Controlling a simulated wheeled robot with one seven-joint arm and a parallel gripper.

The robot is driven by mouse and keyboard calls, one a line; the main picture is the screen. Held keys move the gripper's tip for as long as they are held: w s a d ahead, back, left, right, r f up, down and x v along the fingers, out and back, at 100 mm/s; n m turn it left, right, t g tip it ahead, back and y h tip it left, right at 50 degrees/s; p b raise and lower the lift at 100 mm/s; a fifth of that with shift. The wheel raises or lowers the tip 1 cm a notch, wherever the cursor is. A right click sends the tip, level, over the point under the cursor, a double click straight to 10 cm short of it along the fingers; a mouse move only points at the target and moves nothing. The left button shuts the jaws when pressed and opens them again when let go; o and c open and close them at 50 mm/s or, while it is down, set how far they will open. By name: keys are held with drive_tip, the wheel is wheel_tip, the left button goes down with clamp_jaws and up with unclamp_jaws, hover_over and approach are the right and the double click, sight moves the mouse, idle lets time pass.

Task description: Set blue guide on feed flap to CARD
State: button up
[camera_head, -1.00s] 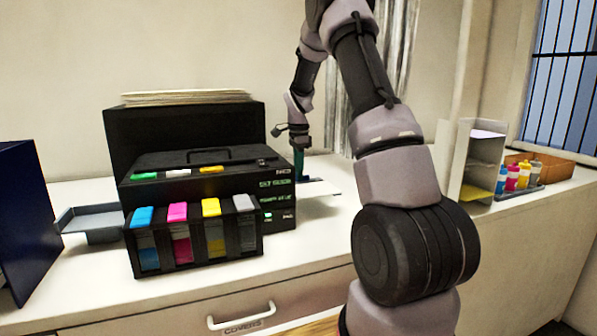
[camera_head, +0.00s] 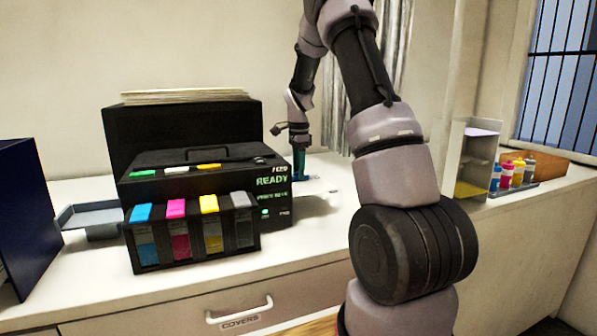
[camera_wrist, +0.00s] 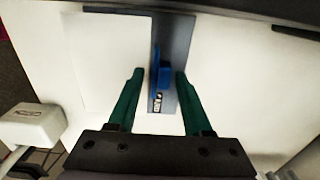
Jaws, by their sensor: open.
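The blue guide (camera_wrist: 164,72) stands on the dark grey feed flap (camera_wrist: 178,38) in the wrist view. A small label (camera_wrist: 157,101) lies on the flap just below the guide; its lettering is too small to read. My gripper (camera_wrist: 159,72) is open, with one green finger on each side of the guide. A gap shows on the left; the right finger is closer, and contact cannot be told.
A white sheet (camera_wrist: 110,60) lies left of the flap in the wrist view. Coloured cartridges (camera_head: 175,208) line the printer's front, and a grey tray (camera_head: 92,215) extends left. A sorter (camera_head: 468,160) and several bottles (camera_head: 516,172) stand at the right.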

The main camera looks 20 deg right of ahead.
wheel_tip(320, 180, up, 11)
drive_tip(key=shift+f, duration=0.2)
drive_tip(key=shift+o, duration=1.4)
drive_tip(key=f+n, duration=0.3)
drive_tip(key=n, duration=0.3)
drive_tip(key=f+n, duration=0.4)
drive_tip(key=n, duration=0.2)
drive_tip(key=f+n, duration=0.3)
drive_tip(key=n, duration=0.3)
drive_tip(key=shift+w+f, duration=0.35)
drive_tip(key=shift+w, duration=0.05)
clamp_jaws()
